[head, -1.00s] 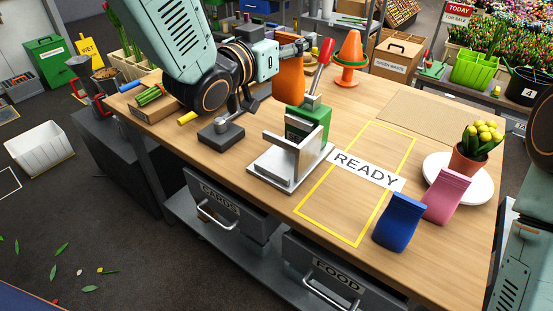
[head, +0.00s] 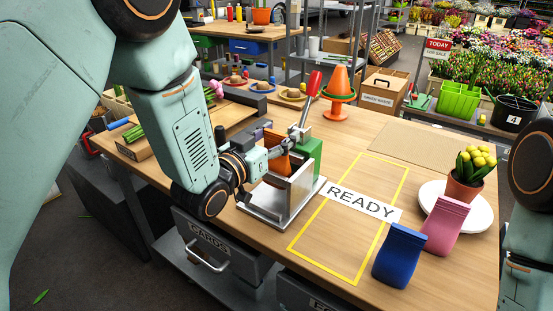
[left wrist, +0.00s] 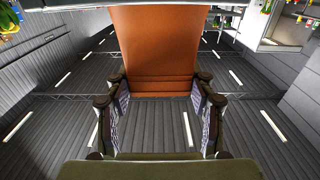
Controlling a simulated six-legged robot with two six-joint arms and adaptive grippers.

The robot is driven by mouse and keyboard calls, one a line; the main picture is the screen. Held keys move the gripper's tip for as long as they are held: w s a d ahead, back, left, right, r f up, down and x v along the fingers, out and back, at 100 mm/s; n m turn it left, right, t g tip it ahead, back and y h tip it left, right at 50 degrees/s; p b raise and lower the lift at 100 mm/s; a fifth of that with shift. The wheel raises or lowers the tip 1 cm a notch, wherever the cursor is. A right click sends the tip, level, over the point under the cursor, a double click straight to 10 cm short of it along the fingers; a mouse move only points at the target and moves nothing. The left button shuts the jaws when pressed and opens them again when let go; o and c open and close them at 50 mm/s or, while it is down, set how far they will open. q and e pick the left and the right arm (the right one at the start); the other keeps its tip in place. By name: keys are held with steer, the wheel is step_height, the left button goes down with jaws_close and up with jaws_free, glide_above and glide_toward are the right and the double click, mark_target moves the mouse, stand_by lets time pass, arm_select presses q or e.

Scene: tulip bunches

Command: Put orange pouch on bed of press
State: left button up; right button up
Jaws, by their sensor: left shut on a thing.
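The orange pouch (head: 279,167) is in my left gripper (head: 280,151), at the press. In the left wrist view the pouch (left wrist: 167,45) stands between the two fingers of the left gripper (left wrist: 158,108). The press (head: 308,148) has a green body, a red-tipped lever and a silver base and plate. The pouch is at the bed, partly hidden by the silver plate and the gripper. I cannot tell whether its bottom touches the bed. My right gripper is out of view; only part of that arm shows at the right edge.
A yellow-outlined area with a READY label (head: 362,204) lies right of the press. An orange cone (head: 339,82) stands behind the press.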

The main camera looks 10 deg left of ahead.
arm_select(q)
steer(key=shift+a+f, duration=0.3)
steer(key=shift+f, duration=0.25)
steer(key=f, duration=0.2)
steer(key=f+b, duration=0.1)
steer(key=shift+d+f, duration=0.2)
steer(key=shift+f, duration=0.2)
steer(key=shift+a, duration=0.15)
steer(key=shift+s, duration=0.1)
steer(key=o, duration=1.6)
steer(key=shift+f, duration=0.15)
steer(key=shift+r, duration=0.3)
steer(key=p+v, duration=0.1)
steer(key=v, duration=1.1)
steer(key=shift+f, duration=0.1)
